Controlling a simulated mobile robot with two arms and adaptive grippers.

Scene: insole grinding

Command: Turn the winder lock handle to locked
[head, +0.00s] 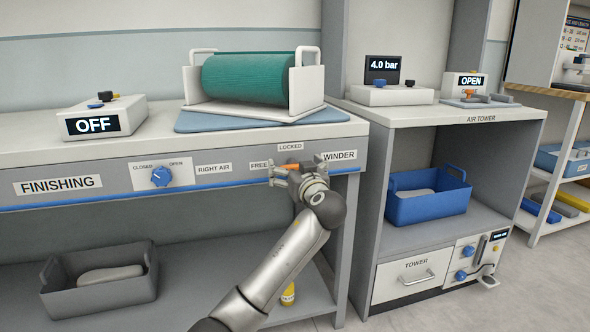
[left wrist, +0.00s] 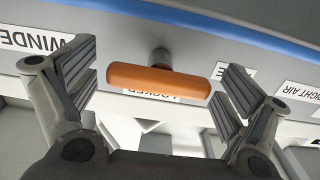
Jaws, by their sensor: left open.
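The winder lock handle (head: 290,166) is an orange bar on the front panel of the finishing bench. It lies roughly crosswise, below the LOCKED label (head: 290,147) and between the FREE and WINDER labels. My left gripper (head: 296,172) is at the handle and hides part of it. In the left wrist view the orange handle (left wrist: 158,80) lies between my left gripper's spread fingers (left wrist: 157,92), with a gap at each end. Its dark shaft (left wrist: 160,58) shows behind it, and the bar partly covers the upside-down LOCKED label. My right gripper is not in view.
A blue knob (head: 160,176) sits left on the same panel. A green roll (head: 248,79) stands on the bench above. The air tower cabinet (head: 470,113) is close on the right. A grey bin (head: 100,290) is on the lower shelf.

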